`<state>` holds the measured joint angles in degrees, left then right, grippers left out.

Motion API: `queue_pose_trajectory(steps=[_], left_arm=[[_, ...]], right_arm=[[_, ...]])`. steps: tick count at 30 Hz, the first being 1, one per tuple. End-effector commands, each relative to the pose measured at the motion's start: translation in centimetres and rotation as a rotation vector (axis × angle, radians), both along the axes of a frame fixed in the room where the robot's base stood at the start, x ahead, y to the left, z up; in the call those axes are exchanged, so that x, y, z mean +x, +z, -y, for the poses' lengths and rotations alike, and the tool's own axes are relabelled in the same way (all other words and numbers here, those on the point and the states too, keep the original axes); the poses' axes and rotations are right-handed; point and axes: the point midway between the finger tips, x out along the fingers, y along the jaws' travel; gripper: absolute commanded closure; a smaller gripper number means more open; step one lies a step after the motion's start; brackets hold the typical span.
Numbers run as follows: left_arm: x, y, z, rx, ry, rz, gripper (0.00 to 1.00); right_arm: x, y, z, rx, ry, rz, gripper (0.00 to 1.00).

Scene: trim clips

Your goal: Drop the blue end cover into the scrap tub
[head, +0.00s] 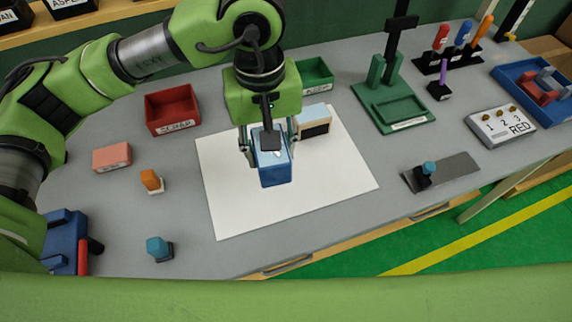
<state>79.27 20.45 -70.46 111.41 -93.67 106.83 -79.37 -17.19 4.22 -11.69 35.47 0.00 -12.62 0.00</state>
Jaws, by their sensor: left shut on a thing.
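My left gripper (268,155) points down over the white sheet, with its fingers shut around a blue boxy piece, the blue end cover (276,176). The cover's top and front show below the gripper; its sides are partly hidden by the fingers. I cannot tell whether it touches the sheet. The scrap tub (173,124) is a red open box with a SCRAP label, at the back left of the gripper. It looks empty. My right gripper is not in view.
A beige, blue and black block (313,121) stands close right of the gripper. A green bin (316,87) is behind. A pink block (112,157), an orange piece (151,180) and a teal knob (158,247) lie left. The white sheet (335,185) is mostly clear.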

Motion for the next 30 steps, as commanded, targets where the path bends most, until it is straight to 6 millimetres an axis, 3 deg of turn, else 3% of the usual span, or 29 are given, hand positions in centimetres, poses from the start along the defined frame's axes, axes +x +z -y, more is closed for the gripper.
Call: queue_pose_trajectory(steps=[1, 6, 12, 17, 22, 26, 30], left_arm=[[-0.3, -0.3, 2.1, 0.001, 0.010, 0.002, 0.86], [-1.6, 0.0, 6.7, 0.014, 0.067, 0.001, 0.86], [-2.5, 0.3, 9.0, 0.023, 0.101, 0.000, 0.86], [-0.8, -0.3, 8.1, 0.027, 0.114, -0.003, 0.86], [2.7, -2.0, 5.8, 0.027, 0.115, -0.005, 0.86], [5.4, -3.5, 4.1, 0.028, 0.114, -0.004, 0.86], [7.1, -6.4, 3.1, 0.026, 0.110, -0.005, 0.86]], right_arm=[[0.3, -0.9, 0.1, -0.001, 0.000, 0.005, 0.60], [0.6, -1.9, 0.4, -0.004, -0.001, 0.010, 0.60], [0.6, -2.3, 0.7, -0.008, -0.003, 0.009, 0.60], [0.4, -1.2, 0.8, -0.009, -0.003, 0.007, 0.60], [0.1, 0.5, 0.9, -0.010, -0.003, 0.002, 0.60], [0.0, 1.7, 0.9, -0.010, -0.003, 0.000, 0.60], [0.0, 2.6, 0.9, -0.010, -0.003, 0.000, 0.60]])
